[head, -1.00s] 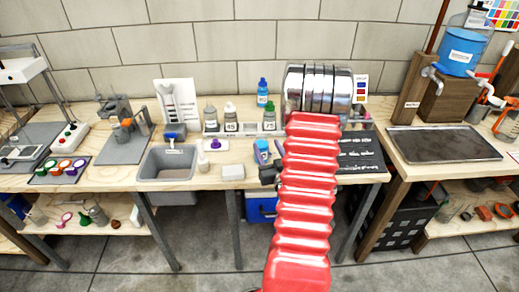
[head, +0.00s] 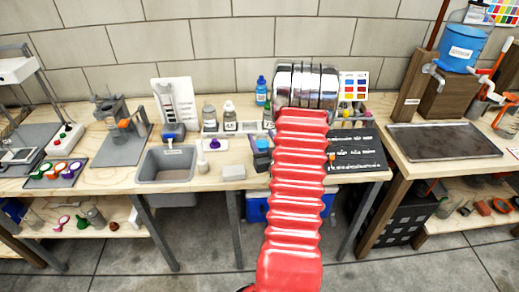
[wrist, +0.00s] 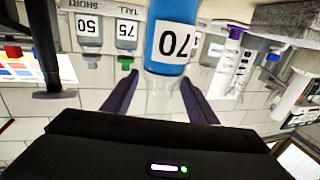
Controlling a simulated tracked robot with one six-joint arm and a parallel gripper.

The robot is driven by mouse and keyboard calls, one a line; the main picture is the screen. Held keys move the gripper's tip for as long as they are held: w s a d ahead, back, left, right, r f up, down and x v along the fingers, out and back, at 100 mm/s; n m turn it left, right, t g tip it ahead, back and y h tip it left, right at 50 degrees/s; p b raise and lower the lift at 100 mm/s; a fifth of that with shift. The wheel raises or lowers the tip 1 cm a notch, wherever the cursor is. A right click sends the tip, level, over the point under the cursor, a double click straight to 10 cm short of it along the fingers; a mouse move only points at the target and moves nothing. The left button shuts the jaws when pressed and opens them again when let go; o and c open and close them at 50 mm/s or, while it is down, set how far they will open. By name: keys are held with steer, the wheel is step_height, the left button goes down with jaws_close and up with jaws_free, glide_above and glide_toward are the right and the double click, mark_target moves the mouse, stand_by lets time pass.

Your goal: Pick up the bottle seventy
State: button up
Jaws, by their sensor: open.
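The bottle seventy (wrist: 172,42) is blue with a white label reading 70 and a clear, pale neck end. In the wrist view, which is upside down, it stands large at the top centre, and its upper edge is cut off. My gripper (wrist: 159,98) is open, with its two dark fingers spread to either side of the clear neck end. Whether they touch it cannot be told, and nothing is clamped.
Bottles 75 (wrist: 127,38) and 50 (wrist: 89,33) stand beside it. In the head view, a blue bottle (head: 261,92) stands behind the rack and a small blue item (head: 262,155) sits left of my arm. A grey basin (head: 166,166) and dark board (head: 357,148) flank them.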

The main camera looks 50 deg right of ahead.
steer(key=shift+w, duration=0.25)
steer(key=shift+s, duration=0.15)
jaws_close()
stand_by(0.7)
steer(key=shift+r, duration=0.1)
